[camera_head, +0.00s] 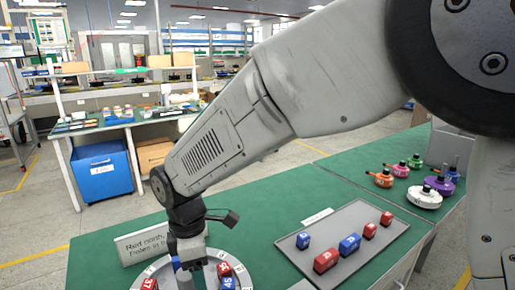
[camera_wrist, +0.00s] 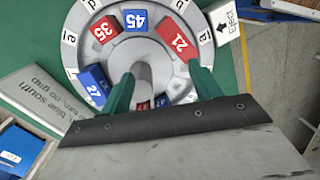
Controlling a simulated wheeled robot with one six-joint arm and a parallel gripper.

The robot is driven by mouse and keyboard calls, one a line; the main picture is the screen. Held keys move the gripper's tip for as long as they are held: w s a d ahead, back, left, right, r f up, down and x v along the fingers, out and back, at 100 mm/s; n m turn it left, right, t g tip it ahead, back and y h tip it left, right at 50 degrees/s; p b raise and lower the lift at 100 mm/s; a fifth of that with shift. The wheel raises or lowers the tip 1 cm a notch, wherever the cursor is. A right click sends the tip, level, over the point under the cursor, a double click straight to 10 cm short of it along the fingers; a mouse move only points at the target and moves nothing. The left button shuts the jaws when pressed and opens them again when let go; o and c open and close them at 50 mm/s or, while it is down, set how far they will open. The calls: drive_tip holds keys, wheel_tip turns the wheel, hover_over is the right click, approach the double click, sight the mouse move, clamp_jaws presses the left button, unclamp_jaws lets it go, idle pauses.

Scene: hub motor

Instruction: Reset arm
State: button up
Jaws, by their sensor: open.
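My gripper (camera_head: 190,278) is over the round grey hub motor ring (camera_head: 246,273) at the bottom of the head view. In the wrist view, its two green fingers (camera_wrist: 163,84) are apart, with the hub's grey centre (camera_wrist: 140,72) between them and no block visibly gripped. Smaller red and blue bits show near the fingers, partly hidden by my gripper.
A grey tray (camera_head: 372,255) right of the ring holds several red and blue blocks. A sign (camera_head: 143,245) stands left of the ring. A blue bin (camera_head: 101,171) is under a bench behind.

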drive_tip(key=s+d+r+m, duration=0.1)
drive_tip(key=d+r+m, duration=0.25)
drive_tip(key=d, duration=0.35)
drive_tip(key=s+d+r+m, duration=0.2)
drive_tip(key=d+m, duration=0.2)
drive_tip(key=d, duration=0.3)
drive_tip(key=s+d+r+m, duration=0.1)
drive_tip(key=d+r+m, duration=0.25)
drive_tip(key=d, duration=0.45)
drive_tip(key=s+d+r+m+t, duration=0.1)
drive_tip(key=s+d+m, duration=0.4)
drive_tip(key=d, duration=0.4)
drive_tip(key=s+d+r+m+t+y, duration=0.1)
drive_tip(key=s+d+r+m, duration=0.1)
drive_tip(key=s+d+m, duration=0.3)
drive_tip(key=shift+s+d+m, duration=0.4)
drive_tip(key=shift+s+d, duration=0.05)
drive_tip(key=shift+d, duration=1.45)
drive_tip(key=shift+r, duration=0.1)
